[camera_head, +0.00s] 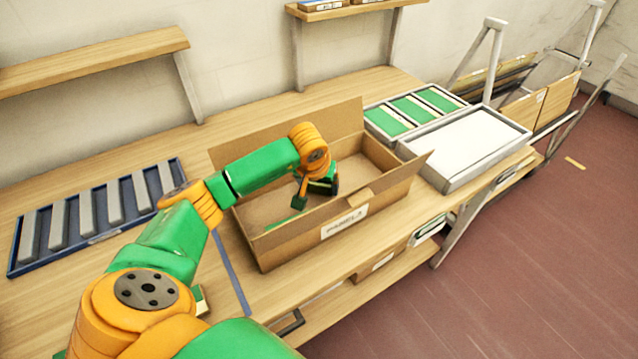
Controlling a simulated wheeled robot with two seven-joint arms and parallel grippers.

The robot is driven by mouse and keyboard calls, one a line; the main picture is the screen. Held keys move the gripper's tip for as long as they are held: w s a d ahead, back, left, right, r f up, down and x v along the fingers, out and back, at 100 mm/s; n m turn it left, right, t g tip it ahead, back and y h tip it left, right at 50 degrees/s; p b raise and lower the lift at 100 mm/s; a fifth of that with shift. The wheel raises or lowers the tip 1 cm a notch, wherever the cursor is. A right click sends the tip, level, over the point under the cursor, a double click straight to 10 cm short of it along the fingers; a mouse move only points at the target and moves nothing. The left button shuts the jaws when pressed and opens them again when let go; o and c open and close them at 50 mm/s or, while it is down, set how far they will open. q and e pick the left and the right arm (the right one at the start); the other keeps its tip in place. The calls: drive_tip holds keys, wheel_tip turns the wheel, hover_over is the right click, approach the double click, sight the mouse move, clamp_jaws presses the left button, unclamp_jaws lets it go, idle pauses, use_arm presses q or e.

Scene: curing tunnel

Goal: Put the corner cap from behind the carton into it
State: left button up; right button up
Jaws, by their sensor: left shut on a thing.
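The open carton (345,222), labelled PANELS, stands on the wooden bench with its flaps folded out. My left arm reaches over its left side, and my left gripper (314,194) is inside the carton's opening, pointing down. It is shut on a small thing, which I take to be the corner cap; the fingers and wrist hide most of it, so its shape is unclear. A flat green piece (285,222) lies in the carton near its front left wall. I cannot tell whether the held thing touches the carton floor. My right gripper is not in view.
A blue tray (108,236) with several grey bars lies left of the carton. Right of it are a tray of green panels (412,108) and a white-topped tray (470,146). Shelves (95,60) hang on the wall behind. Some bare bench shows behind the carton.

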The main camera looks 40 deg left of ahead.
use_arm(q)
drive_tip(key=shift+f, duration=0.15)
drive_tip(key=o, duration=1)
drive_tip(key=shift+o, duration=0.2)
drive_tip(key=shift+r, duration=0.35)
drive_tip(key=v, duration=1.1)
drive_tip(key=shift+s+r+b, duration=0.25)
drive_tip(key=shift+b, duration=0.2)
